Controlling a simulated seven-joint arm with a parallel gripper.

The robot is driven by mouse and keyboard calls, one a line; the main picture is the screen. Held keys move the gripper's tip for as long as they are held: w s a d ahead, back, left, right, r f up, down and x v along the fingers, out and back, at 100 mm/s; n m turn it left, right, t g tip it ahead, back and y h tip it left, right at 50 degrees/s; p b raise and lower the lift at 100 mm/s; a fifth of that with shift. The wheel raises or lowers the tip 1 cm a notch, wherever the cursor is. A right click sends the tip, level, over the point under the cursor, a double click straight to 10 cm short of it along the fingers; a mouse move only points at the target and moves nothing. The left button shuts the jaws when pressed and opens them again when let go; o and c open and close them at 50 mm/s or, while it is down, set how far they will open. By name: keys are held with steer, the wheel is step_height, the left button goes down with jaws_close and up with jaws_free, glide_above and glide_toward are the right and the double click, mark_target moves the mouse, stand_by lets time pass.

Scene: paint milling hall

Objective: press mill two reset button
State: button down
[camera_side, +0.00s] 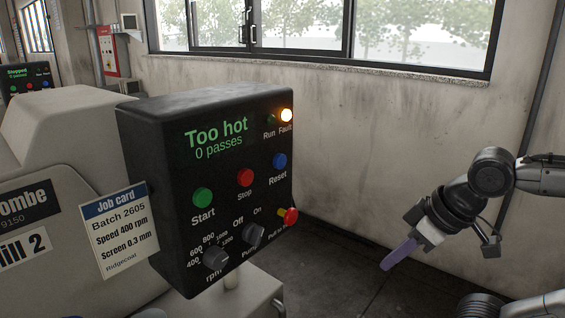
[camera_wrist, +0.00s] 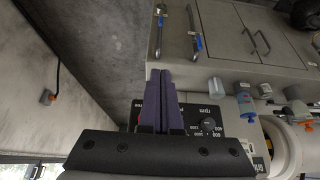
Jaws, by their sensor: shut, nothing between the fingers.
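The mill two control box (camera_side: 230,180) is black and reads "Too hot, 0 passes" in green, with the Fault lamp (camera_side: 287,115) lit and the Run lamp (camera_side: 270,119) dark. The blue Reset button (camera_side: 280,161) is at its right side, beside the red Stop button (camera_side: 245,177) and green Start button (camera_side: 202,197). My gripper (camera_side: 388,266) is shut and empty, well right of the box and lower than Reset, apart from it. In the wrist view the purple fingers (camera_wrist: 160,74) are together, and part of the box with the rpm knob (camera_wrist: 208,125) shows beyond; Reset is hidden there.
A red knob (camera_side: 289,216) sticks out at the box's lower right, near the pump switch (camera_side: 253,234). A job card (camera_side: 120,230) stands at left. The space between box and gripper is clear. A grey cabinet (camera_wrist: 240,40) shows in the wrist view.

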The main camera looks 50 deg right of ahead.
mark_target(280, 161)
stand_by(0.4)
steer(key=w+d+r+m+t+h, duration=0.1)
steer(key=w+d+r+m+t, duration=0.1)
steer(key=w+r+m, duration=0.6)
steer(key=w+r+t, duration=0.1)
steer(key=w+r, duration=0.2)
steer(key=w, duration=0.2)
steer(key=shift+w+m, duration=0.3)
steer(key=shift+w, duration=0.1)
steer(key=shift+d, duration=0.1)
steer(key=w, duration=0.8)
steer(key=shift+w, duration=0.4)
steer(key=shift+w, duration=0.2)
stand_by(1.1)
steer(key=shift+w, duration=0.25)
